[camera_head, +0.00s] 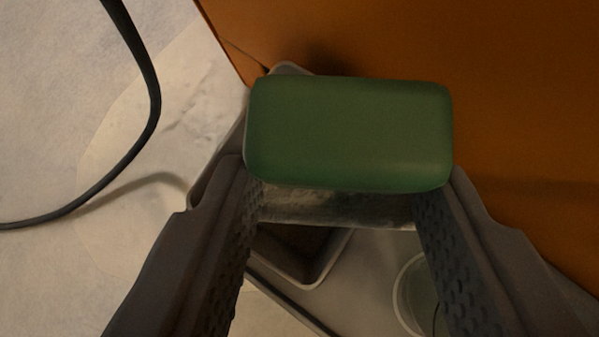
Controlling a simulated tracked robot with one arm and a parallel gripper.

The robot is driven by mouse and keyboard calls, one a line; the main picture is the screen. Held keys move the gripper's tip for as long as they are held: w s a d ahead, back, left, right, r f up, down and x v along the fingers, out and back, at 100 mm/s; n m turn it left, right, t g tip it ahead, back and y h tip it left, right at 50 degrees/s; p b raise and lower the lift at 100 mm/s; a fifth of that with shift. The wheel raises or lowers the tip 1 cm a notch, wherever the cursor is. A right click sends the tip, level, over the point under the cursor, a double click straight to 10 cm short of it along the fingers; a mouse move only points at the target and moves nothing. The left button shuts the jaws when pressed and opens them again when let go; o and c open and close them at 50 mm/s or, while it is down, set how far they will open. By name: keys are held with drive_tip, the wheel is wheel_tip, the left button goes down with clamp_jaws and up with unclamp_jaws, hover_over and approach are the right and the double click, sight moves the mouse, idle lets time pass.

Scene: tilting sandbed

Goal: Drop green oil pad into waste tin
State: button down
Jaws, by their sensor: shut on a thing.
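My gripper (350,185) reaches in from the bottom of the view with a dark, textured finger on each side. It is shut on the green oil pad (348,135), a rounded green block held across between the fingertips. Under the pad's near edge is a greyish band, which looks like its underside. Below the pad is a grey rectangular tin (318,270) with a dark inside, set at a slant. The pad hides much of this tin, and I cannot tell for sure that it is the waste tin.
An orange surface (520,110) fills the upper right. A round, pale-rimmed container (408,295) stands beside the right finger, partly hidden. A black cable (148,75) curves over the pale floor (50,120) at the left. The floor at far left is otherwise clear.

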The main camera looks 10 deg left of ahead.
drive_tip(key=c, duration=0.7)
unclamp_jaws()
drive_tip(key=p+v, duration=0.5)
drive_tip(key=v, duration=0.8)
drive_tip(key=shift+s+r+p, duration=0.15)
drive_tip(key=shift+r+p, duration=0.15)
drive_tip(key=shift+r, duration=0.05)
drive_tip(key=shift+a, duration=0.1)
